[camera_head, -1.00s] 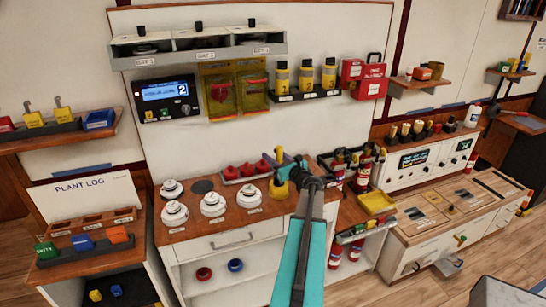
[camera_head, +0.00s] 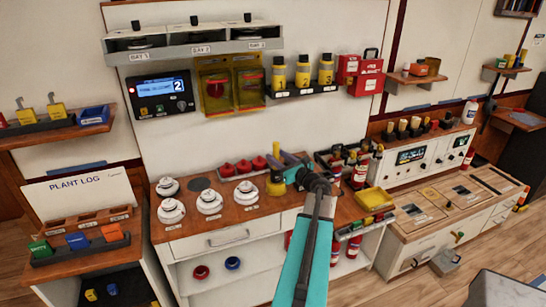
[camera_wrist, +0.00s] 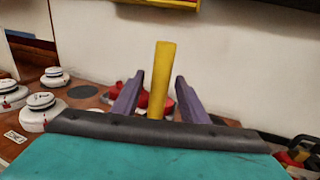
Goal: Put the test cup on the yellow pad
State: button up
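The yellow thing at the right end of the counter's row of white round units appears to be the test cup (camera_head: 277,188). A yellow upright handle rises from it, and what is under it is hidden. My gripper (camera_head: 288,160) is at this handle. In the wrist view the yellow handle (camera_wrist: 161,85) stands between my two purple fingers (camera_wrist: 160,78). A narrow gap shows on each side, so the fingers look open around it. The flat yellow square on the counter's right part looks like the yellow pad (camera_head: 373,198); it looks empty.
White round units (camera_head: 210,201) stand left of the cup, with a dark round spot (camera_head: 199,184) among them. Red pieces (camera_head: 243,167) sit in a rack behind. A rack with red cylinders (camera_head: 360,175) stands behind the yellow square. Yellow bottles (camera_head: 303,73) hang on the wall.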

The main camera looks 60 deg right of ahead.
jog(key=b+v, duration=0.1)
jog(key=v, duration=0.5)
jog(key=shift+s+a+b, duration=0.2)
jog(key=shift+s+b, duration=0.15)
dwell(0.7)
